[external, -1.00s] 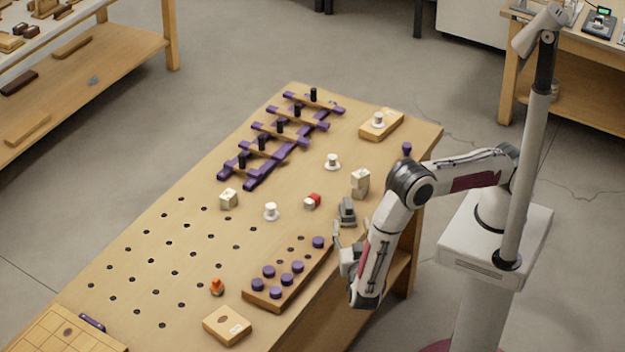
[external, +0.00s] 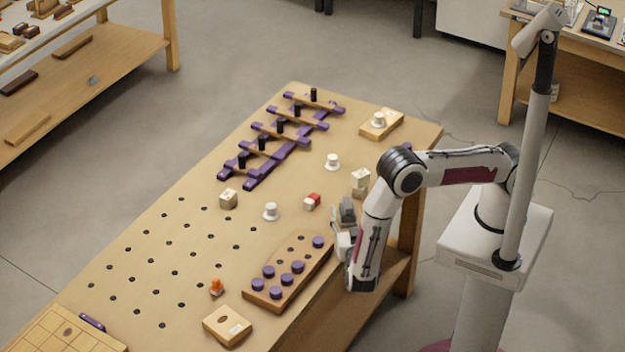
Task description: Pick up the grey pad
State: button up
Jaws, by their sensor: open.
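A dark grey blocky thing (external: 347,209), which looks like the grey pad, sits near the right edge of the bench, beyond the purple-peg board. Its lower part is partly hidden by my gripper (external: 342,232). My gripper is open, close to the near side of the grey thing, at the bench edge. I cannot tell whether the fingers touch it or are around it.
The wooden board with purple pegs (external: 283,283) lies just left of my gripper. The left part of the bench has open space with holes.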

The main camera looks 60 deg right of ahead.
aim_at(349, 216)
dwell(0.4)
jog(key=c, duration=1.2)
jog(key=shift+r, duration=0.15)
notch_tip(349, 216, up, 10)
dwell(0.5)
